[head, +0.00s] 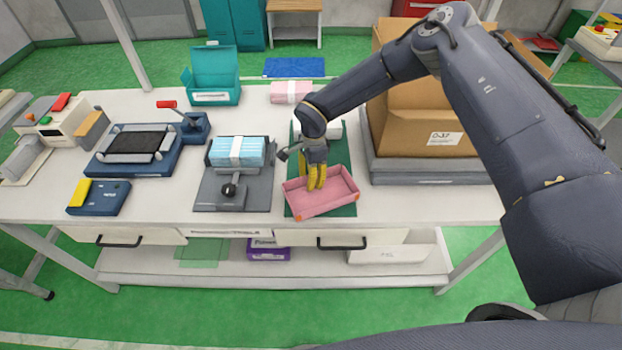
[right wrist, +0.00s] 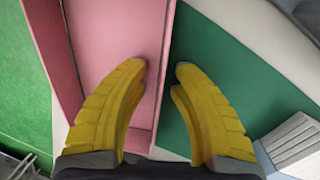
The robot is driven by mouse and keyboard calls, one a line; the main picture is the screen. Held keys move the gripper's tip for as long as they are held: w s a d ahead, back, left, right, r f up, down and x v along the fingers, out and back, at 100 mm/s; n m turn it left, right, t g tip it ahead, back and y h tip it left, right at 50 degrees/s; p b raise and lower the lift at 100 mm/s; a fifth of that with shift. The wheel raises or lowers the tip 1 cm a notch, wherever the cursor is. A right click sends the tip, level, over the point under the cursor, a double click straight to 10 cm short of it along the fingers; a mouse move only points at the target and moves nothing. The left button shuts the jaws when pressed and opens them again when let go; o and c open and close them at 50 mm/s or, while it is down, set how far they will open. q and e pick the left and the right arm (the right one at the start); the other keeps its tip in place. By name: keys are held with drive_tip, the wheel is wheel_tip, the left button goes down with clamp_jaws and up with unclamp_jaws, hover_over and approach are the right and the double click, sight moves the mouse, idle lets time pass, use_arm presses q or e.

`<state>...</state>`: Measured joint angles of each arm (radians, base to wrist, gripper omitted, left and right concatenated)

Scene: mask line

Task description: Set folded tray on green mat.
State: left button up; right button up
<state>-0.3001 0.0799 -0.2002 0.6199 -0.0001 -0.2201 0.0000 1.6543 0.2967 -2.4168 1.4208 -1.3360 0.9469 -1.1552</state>
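The folded tray (head: 325,197) is a pink open box with low walls. In the head view it lies over the front part of the green mat (head: 347,210), turned slightly askew to it. Its full contact with the mat is hidden. My right gripper (head: 316,187) points down at the tray with yellow fingers. In the right wrist view, the fingers of this gripper (right wrist: 164,68) are apart, one over the inside of the pink tray (right wrist: 105,40) and one over the green mat (right wrist: 215,65). The tray's wall runs between them, not pinched. My left gripper is not in view.
A grey fixture with a blue mask stack (head: 237,151) stands just left of the mat. A large cardboard box (head: 425,110) is on the right. A pink pack (head: 291,91) and a teal box (head: 212,75) are behind. The table's front edge is close.

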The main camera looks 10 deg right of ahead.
drive_tip(key=shift+r, duration=0.1)
wheel_tip(320, 180, up, 12)
drive_tip(key=w, duration=0.1)
drive_tip(key=shift+w+d+f, duration=0.2)
drive_tip(key=shift+w+d, duration=0.15)
drive_tip(key=shift+d, duration=0.1)
idle(0.3)
idle(0.6)
